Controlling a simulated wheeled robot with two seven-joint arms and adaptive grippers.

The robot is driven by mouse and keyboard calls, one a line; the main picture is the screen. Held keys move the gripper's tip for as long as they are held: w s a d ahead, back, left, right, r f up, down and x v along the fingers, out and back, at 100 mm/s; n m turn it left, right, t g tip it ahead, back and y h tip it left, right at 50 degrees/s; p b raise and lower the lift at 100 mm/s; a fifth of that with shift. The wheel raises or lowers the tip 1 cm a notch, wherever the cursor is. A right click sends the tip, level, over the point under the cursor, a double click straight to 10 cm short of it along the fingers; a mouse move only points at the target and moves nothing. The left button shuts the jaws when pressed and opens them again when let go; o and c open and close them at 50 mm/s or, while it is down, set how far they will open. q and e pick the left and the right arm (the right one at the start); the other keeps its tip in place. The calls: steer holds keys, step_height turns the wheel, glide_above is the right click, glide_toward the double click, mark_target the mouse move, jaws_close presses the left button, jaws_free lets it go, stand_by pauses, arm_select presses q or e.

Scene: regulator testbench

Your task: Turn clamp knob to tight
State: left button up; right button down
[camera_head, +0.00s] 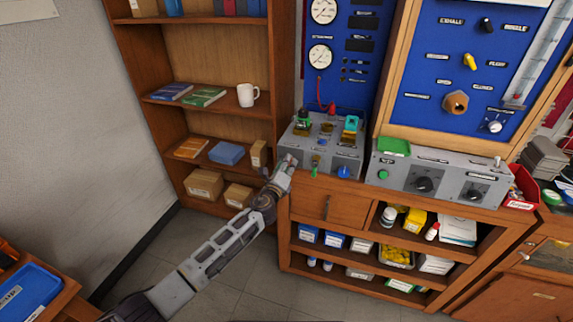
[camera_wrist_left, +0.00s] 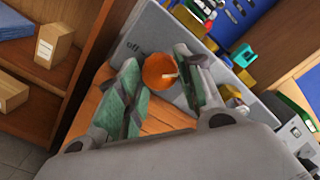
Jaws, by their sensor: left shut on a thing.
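An orange round knob (camera_wrist_left: 168,84) with a pale pointer mark sits on the sloped front of a grey bench unit (camera_head: 325,160). The word "off" is printed to its left in the left wrist view, and the pointer aims to the right, away from that word. My left gripper (camera_wrist_left: 162,80) has its green-padded fingers on either side of the knob and is shut on it. In the head view my left gripper (camera_head: 286,167) is at the unit's left front corner and hides the knob. No readable label confirms it as the clamp knob. My right gripper is out of view.
A green knob (camera_head: 315,160) and a blue knob (camera_head: 344,172) are on the same unit, right of my gripper. A second grey box (camera_head: 430,180) with black dials stands further right. A shelf with cardboard boxes (camera_head: 204,184) is on the left.

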arm_select(q)
steer(key=m+p, duration=0.1)
steer(key=m, duration=0.2)
steer(key=m+p, duration=0.1)
steer(key=m, duration=0.2)
steer(key=m+p, duration=0.1)
steer(key=m, duration=0.2)
steer(key=shift+s+f, duration=0.1)
steer(key=shift+f, duration=0.2)
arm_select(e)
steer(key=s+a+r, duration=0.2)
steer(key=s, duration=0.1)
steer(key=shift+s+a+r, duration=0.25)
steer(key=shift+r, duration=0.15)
